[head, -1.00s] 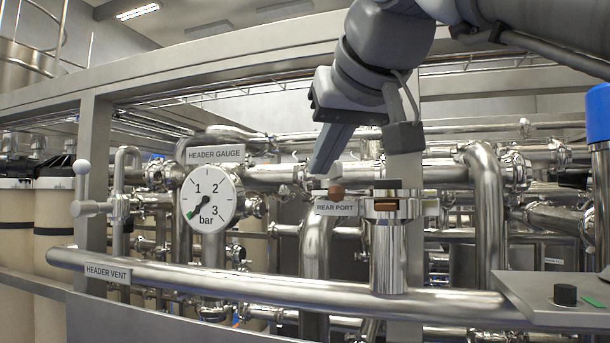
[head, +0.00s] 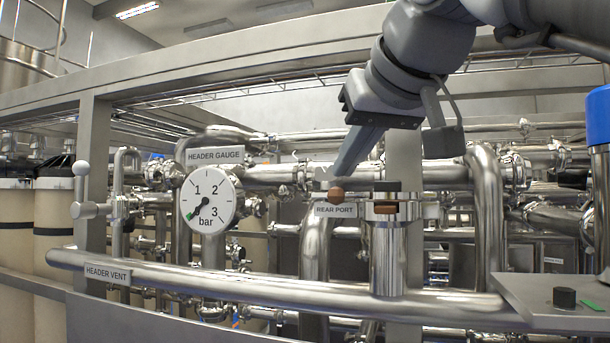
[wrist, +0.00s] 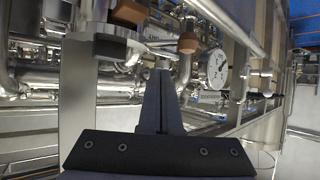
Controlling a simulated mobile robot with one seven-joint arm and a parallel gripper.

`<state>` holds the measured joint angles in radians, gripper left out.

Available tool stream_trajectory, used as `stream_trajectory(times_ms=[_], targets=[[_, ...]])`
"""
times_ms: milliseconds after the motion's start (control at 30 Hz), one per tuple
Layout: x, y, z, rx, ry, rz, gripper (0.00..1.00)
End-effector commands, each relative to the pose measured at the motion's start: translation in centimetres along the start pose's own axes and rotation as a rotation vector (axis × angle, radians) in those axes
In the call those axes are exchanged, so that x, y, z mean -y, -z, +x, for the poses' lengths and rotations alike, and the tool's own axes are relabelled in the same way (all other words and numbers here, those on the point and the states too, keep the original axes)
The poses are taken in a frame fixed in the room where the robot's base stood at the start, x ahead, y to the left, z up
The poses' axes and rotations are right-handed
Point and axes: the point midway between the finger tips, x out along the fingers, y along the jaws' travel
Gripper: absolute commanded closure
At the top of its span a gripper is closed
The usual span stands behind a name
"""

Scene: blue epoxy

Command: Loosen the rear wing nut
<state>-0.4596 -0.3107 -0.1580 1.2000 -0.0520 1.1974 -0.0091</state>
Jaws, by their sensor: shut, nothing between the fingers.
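The header gauge (head: 209,200) stands to the left, its needle at the low end. A long rail (head: 240,288) with a HEADER VENT label crosses in front. A grey panel with a black knob (head: 565,297) is at right. Dense pipes fill the background.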

Motion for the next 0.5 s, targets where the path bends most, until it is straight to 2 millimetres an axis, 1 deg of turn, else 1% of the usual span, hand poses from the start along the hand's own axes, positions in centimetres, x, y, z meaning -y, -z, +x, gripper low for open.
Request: stream_trajectory(times_ms=[300, 500], targets=[[-1.4, 0.3, 0.4, 0.001, -0.001, 0.002, 1.00], [-1.9, 0.5, 0.8, -0.001, 0.001, 0.000, 1.00]])
